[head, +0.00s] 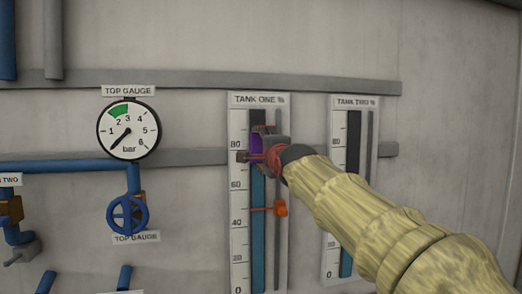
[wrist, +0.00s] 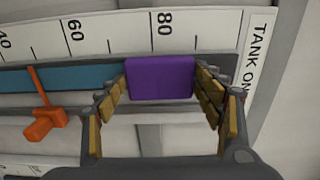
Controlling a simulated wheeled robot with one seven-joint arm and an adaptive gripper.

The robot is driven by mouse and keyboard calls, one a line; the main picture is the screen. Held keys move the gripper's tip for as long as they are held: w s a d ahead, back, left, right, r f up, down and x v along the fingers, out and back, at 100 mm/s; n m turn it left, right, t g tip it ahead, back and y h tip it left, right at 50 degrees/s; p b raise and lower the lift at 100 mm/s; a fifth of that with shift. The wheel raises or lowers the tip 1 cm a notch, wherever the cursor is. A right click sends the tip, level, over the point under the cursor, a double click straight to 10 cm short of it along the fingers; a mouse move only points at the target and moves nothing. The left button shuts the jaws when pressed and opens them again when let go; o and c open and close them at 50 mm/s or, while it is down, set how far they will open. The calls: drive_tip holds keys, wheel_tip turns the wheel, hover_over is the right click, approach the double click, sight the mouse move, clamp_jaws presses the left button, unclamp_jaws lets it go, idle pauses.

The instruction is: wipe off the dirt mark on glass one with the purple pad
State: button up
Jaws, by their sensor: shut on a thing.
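Glass one is the tall level glass (head: 258,245) on the board marked TANK ONE %, blue in its lower part and dark above. It also shows in the wrist view as a blue strip (wrist: 90,76). My gripper (head: 262,148) is at the upper part of this glass, around the 80 mark. It is shut on the purple pad (wrist: 160,78), which sits between the fingers and covers a stretch of the glass. I cannot tell whether the pad touches the glass. I see no dirt mark; the pad and gripper hide part of the glass.
An orange pointer (head: 280,209) sticks out across glass one below my gripper; it also shows in the wrist view (wrist: 42,122). The TANK TWO board (head: 340,102) is close on the right. A round gauge (head: 129,129) and blue valve wheel (head: 127,215) are to the left.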

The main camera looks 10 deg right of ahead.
sight(258, 113)
drive_tip(key=shift+r+p, duration=2.5)
drive_tip(key=shift+r, duration=2.55)
drive_tip(key=shift+f, duration=0.1)
drive_tip(key=shift+s+b, duration=0.55)
drive_tip(key=shift+s, duration=0.05)
drive_tip(key=shift+s+b, duration=1.15)
drive_tip(key=shift+s, duration=1.2)
drive_tip(key=shift+s+b, duration=0.9)
drive_tip(key=shift+s, duration=0.6)
